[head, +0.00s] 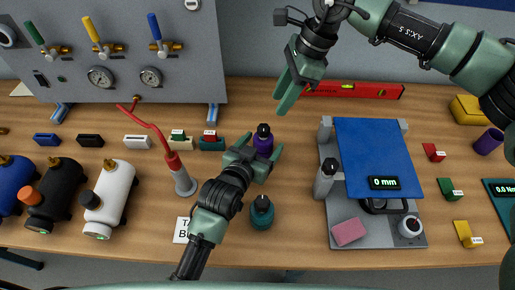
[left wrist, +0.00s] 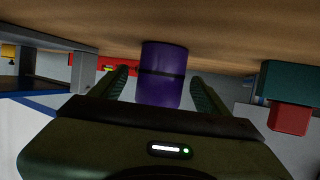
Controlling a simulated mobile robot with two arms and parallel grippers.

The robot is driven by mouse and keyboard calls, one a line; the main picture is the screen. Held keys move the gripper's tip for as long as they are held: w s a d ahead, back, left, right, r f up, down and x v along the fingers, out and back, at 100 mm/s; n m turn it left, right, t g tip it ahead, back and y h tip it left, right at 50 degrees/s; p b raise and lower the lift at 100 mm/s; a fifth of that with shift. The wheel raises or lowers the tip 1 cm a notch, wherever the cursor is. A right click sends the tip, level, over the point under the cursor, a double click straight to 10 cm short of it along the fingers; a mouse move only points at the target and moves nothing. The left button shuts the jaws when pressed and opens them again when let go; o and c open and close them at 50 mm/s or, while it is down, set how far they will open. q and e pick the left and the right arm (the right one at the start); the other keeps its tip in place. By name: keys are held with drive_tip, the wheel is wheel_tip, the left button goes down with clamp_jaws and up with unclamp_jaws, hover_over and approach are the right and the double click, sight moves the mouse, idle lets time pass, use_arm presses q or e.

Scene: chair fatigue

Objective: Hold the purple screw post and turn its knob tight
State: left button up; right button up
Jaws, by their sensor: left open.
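The purple screw post (head: 262,145) stands upright on the table in the head view, with a black knob (head: 264,130) on top. My left gripper (head: 262,147) is open, with one finger on either side of the post. In the left wrist view the purple post (left wrist: 163,75) sits between the two fingers, with gaps showing beside it; the picture is upside down and the knob is hidden. My right gripper (head: 284,92) hangs above and behind the post, pointing down, apart from the knob. Its fingers overlap in the view, so its opening is unclear.
A teal post (head: 261,214) stands in front, right of my left forearm. A red-tipped tool (head: 180,172) stands left. The grey rig with a blue plate (head: 372,150) stands right. A red level (head: 360,91) lies behind. Small blocks (head: 211,141) sit left of the post.

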sight(267, 138)
use_arm(q)
drive_tip(key=shift+x, duration=1.95)
